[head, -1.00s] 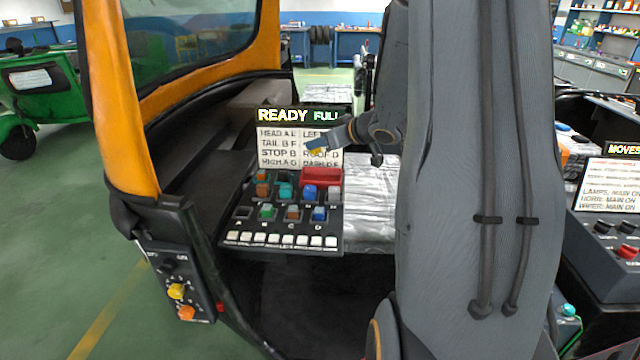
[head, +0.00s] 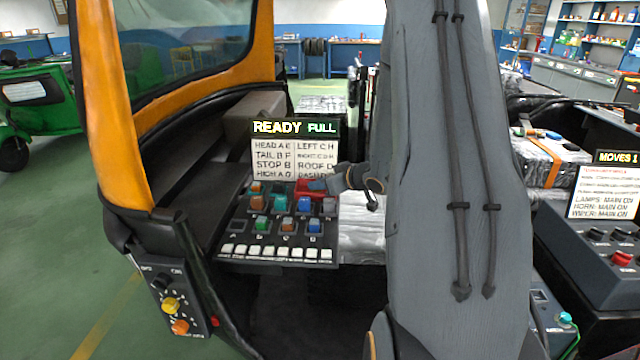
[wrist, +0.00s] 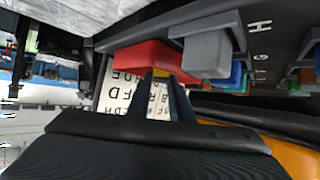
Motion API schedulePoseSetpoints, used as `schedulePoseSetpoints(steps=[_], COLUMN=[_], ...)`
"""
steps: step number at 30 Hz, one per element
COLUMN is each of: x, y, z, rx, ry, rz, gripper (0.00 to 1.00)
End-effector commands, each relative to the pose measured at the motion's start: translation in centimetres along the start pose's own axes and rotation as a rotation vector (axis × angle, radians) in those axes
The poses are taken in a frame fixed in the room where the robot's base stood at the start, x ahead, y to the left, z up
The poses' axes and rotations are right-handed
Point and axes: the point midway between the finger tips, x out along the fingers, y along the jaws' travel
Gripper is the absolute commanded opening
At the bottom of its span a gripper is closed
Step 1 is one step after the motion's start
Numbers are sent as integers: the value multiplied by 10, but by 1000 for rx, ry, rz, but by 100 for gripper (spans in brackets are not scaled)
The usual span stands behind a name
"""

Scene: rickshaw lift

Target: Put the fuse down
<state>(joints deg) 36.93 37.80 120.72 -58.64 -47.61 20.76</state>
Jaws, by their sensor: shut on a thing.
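My gripper (wrist: 162,88) is shut, with a small yellow piece (wrist: 162,73), likely the fuse, showing between its blue fingertips. Most of it is hidden by the fingers and a red block. In the head view, my gripper (head: 318,184) is at the upper right of the black fuse panel (head: 238,241), at the red block (head: 302,192). The red block (wrist: 148,57) is just beyond the fingertips in the wrist view. Whether the yellow piece touches it or the panel I cannot tell.
Orange, teal, blue, green and grey blocks fill other panel slots; a grey block (wrist: 208,54) is close beside the red one. A lettered card (head: 290,160) stands behind the panel under a READY FULL display (head: 295,127). White keys (head: 275,252) line the front.

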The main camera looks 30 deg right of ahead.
Motion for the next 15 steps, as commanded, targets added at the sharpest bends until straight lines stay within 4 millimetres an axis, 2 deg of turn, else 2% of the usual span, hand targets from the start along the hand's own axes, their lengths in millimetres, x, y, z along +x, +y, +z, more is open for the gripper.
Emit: schedulePoseSetpoints(steps=[9,10,13,15], x=[2,1,1,1], y=[0,0,0,0], z=[2,2,2,2], rx=[0,0,0,0], ry=[0,0,0,0], rz=[0,0,0,0], gripper=[0,22,38,38])
